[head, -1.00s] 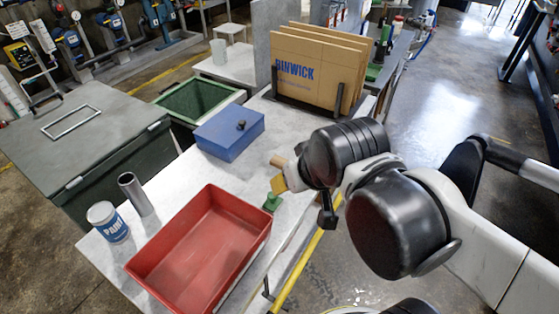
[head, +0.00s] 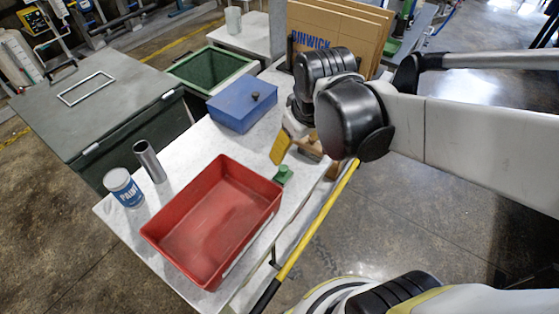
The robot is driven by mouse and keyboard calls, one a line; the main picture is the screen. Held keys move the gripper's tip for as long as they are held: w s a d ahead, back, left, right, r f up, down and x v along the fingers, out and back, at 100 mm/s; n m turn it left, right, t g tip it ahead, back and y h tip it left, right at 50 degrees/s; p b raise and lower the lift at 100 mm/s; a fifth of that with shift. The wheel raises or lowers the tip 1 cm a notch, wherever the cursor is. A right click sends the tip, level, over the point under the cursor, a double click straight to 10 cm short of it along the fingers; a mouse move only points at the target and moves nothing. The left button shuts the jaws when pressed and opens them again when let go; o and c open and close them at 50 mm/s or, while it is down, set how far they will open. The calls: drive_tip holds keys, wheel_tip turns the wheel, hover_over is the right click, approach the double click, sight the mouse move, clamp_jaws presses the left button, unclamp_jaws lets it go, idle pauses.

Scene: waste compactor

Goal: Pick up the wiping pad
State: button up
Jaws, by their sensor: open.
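A small green object (head: 283,175) with a raised top lies on the pale bench, close to the far right corner of the red tray; it may be the wiping pad, but it is too small to be sure. A brown, wood-coloured piece (head: 312,147) lies partly hidden behind my arm.
The red tray (head: 163,230) is empty. Cardboard sheets (head: 335,28) stand at the back. A yellow rail (head: 310,231) runs along the bench's right edge.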

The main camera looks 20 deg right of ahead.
drive_tip(key=w+f+n+g+p, duration=0.1)
drive_tip(key=w+f+n+g, duration=0.2)
drive_tip(key=w+f, duration=0.3)
drive_tip(key=b, duration=0.2)
hover_over(287, 176)
drive_tip(key=shift+n+g, duration=0.4)
wheel_tip(287, 176, down, 8)
drive_tip(key=shift+s+d+f, duration=0.1)
drive_tip(key=shift+s+f, duration=0.05)
drive_tip(key=shift+f, duration=0.1)
drive_tip(key=f+b, duration=0.1)
drive_tip(key=f, duration=0.2)
drive_tip(key=f+b, duration=0.1)
drive_tip(key=f, duration=0.2)
drive_tip(key=shift+a+b, duration=0.2)
drive_tip(key=shift+b, duration=0.1)
drive_tip(key=shift+r, duration=0.15)
drive_tip(key=c, duration=1.4)
